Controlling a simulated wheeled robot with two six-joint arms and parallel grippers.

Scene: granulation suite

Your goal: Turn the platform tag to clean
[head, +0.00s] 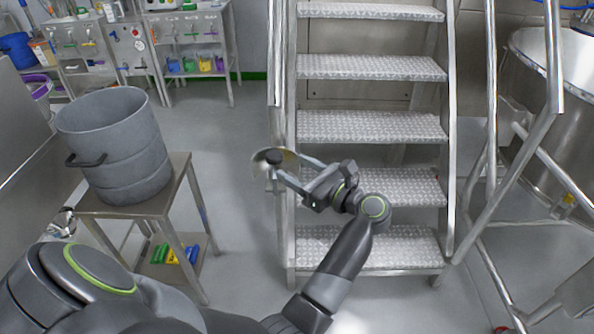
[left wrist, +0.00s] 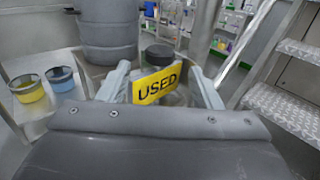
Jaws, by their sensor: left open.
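The platform tag (left wrist: 157,84) is a yellow plate reading "USED" in black, slightly tilted in the left wrist view. Behind it are a black knob (left wrist: 160,54) and a round metallic disc. In the head view the disc (head: 262,169) with its dark centre sits beside the stair platform (head: 370,125); the tag's lettering cannot be read there. My left gripper (head: 288,166) is open at the disc. Its fingers (left wrist: 158,70) stand on either side of the tag in the left wrist view, with gaps visible. My right gripper is not in view.
A grey drum (head: 115,145) stands on a steel table (head: 180,190) at left. Metal handrails flank the steps. A steel vessel (head: 540,75) is at right. Two buckets, yellow (left wrist: 30,93) and blue (left wrist: 62,84), show in the left wrist view. Floor between table and stairs is clear.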

